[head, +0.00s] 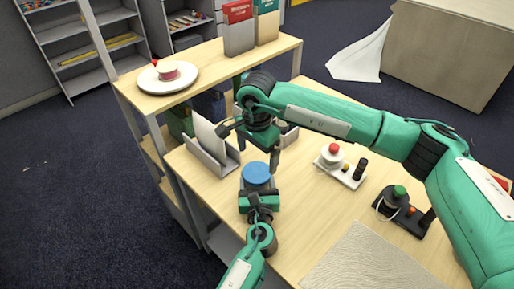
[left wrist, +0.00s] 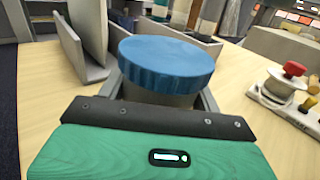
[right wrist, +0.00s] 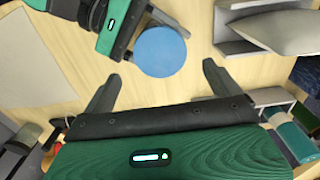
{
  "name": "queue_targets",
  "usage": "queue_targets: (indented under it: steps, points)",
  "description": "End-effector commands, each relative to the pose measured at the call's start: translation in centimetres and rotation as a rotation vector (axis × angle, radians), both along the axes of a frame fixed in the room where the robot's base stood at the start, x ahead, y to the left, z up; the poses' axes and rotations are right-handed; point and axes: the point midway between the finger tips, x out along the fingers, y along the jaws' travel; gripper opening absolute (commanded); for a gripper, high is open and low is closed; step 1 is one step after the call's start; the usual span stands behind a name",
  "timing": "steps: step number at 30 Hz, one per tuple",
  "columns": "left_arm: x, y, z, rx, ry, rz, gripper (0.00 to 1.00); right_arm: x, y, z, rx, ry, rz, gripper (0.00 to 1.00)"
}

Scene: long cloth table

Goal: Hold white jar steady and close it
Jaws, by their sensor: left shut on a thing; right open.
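The white jar (left wrist: 160,97) stands on the table and looks greyish under its blue lid (left wrist: 167,62). The lid sits on top of the jar; I cannot tell how tightly. It also shows in the head view (head: 256,174) and the right wrist view (right wrist: 160,52). My left gripper (head: 258,195) is shut on the jar's body, below the lid. My right gripper (head: 264,158) is open and empty, above and behind the jar. In the right wrist view, the lid lies just beyond its spread fingers, not between them.
A grey holder (head: 212,157) with a pale panel stands left of the jar. A red-button device (head: 333,155) and a green-button device (head: 395,197) stand to the right. A textured mat (head: 365,262) lies in front. A shelf with a plate (head: 182,82) rises behind.

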Motion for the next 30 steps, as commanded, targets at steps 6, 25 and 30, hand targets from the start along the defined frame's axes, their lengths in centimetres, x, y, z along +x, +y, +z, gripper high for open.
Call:
queue_targets:
  steps: [6,25,30]
  points:
    - [0.0,0.0,0.0,0.000,0.000,0.000,0.01,-0.1,0.0,-3.6,0.000,0.003,-0.001,0.94]
    - [0.0,0.0,0.0,0.000,0.000,0.000,0.01,0.0,0.0,-6.0,0.000,0.000,0.000,0.82]
    - [0.0,0.0,0.0,0.000,0.000,0.000,0.01,0.0,0.0,-6.0,0.000,0.000,0.000,0.49]
